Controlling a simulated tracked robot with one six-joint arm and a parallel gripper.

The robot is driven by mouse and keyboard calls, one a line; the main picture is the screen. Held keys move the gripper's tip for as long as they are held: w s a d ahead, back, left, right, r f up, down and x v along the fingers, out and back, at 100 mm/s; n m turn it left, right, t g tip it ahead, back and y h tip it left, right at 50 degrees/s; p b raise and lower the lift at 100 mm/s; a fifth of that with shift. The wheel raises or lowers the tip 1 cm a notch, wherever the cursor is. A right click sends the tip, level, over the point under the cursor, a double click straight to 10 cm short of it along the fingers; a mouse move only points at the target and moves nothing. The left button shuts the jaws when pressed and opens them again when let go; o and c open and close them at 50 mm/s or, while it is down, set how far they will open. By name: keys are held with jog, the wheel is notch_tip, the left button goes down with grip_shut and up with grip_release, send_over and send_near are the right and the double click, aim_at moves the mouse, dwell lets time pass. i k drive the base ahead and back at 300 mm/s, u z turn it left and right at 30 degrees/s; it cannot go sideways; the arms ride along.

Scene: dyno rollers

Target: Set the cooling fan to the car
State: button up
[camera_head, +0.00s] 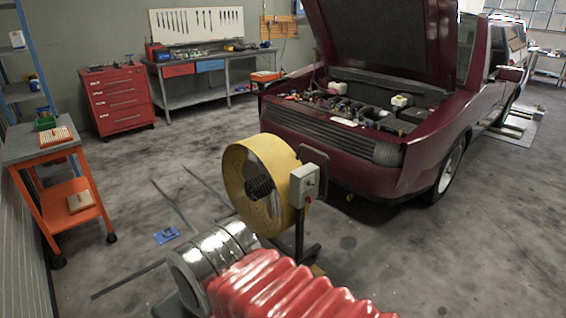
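The cooling fan (233,178) is a yellow drum with a dark hub inside, on a dark stand with a grey control box (305,184) on its right side. It stands upright on the floor in front of the car, apart from the grille as far as I can tell. The dark red car (350,160) is behind it, front end towards me, with its hood (385,40) raised and the engine bay showing. The fan and its box hide a little of the front bumper. My gripper is not in view.
A red ribbed hose-like part (285,290) with a silver metal end (213,255) fills the lower middle, partly hiding the fan's base. An orange cart (62,205) stands left. A red tool cabinet (118,100) and workbench (212,75) are behind. Floor at lower right is clear.

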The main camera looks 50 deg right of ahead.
aim_at(281, 171)
jog(key=u, duration=0.05)
jog(key=i, duration=2.15)
jog(key=z, duration=0.7)
jog(key=i, duration=0.6)
jog(key=z, duration=0.95)
jog(key=i, duration=0.85)
jog(key=z, duration=0.5)
